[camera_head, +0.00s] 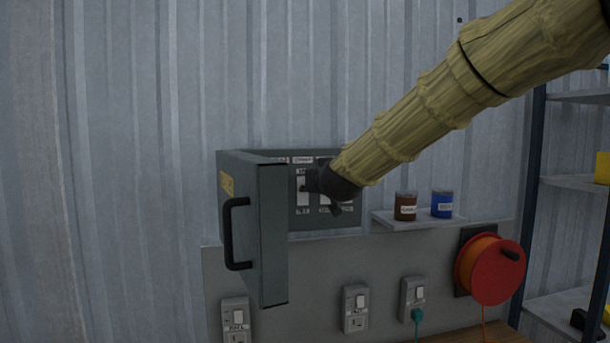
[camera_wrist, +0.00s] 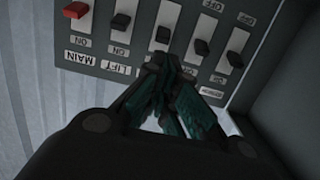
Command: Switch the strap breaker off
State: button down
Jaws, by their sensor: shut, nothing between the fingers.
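The breaker box (camera_head: 315,232) hangs on the wall with its grey door (camera_head: 272,235) swung open. In the wrist view its panel (camera_wrist: 70,32) shows a row of switches: a red MAIN switch (camera_wrist: 76,10), a black LIFT switch (camera_wrist: 120,22), then a third (camera_wrist: 162,35), fourth (camera_wrist: 203,47) and fifth (camera_wrist: 237,60). OFF marks show at the top, ON at the bottom. The black knobs sit toward the ON end. I cannot read which label is strap. My gripper (camera_wrist: 160,65) is shut and empty, fingertips just below the third switch; it also shows at the box in the head view (camera_head: 312,182). Contact is unclear.
The open door with its black handle (camera_head: 232,233) stands left of my gripper. A small shelf (camera_head: 420,221) holds a brown can (camera_head: 405,206) and a blue can (camera_head: 442,204). Sockets (camera_head: 355,308) and a red cable reel (camera_head: 495,270) are below. A rack (camera_head: 570,183) stands at right.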

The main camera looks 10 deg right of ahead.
aim_at(302, 177)
jog(key=shift+r, duration=0.65)
jog(key=shift+w+f+p, duration=0.25)
jog(key=shift+w+p, duration=0.4)
jog(key=shift+w, duration=1)
jog(key=shift+w+f+p, duration=0.25)
jog(key=shift+w+p, duration=0.4)
jog(key=shift+w, duration=0.95)
jog(key=shift+w+f+p, duration=0.25)
jog(key=shift+w+p, duration=0.4)
jog(key=shift+w, duration=1)
jog(key=shift+w+f, duration=0.1)
jog(key=shift+f, duration=0.1)
